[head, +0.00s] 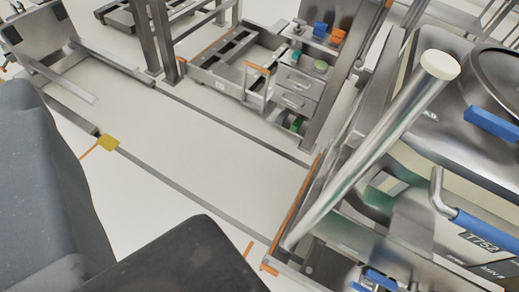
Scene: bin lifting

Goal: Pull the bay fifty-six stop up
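I see no marking for bay fifty-six, so I cannot tell which part is its stop. A long metal bar with a cream round cap (375,145) slants up across the right side. A bent metal handle with a blue grip (480,228) is beside a plate reading T752 (482,242). A large grey block and a dark block at the lower left seem to be parts of my gripper (140,232). Their fingertips are not clear, and nothing is seen held between them. They are apart from the bar and handle.
A metal cart with drawers (297,85) and a low open tray (225,65) stand at the top centre. Blue and orange items sit on the cart. The pale floor (200,160) between is clear. Metal machinery crowds the right.

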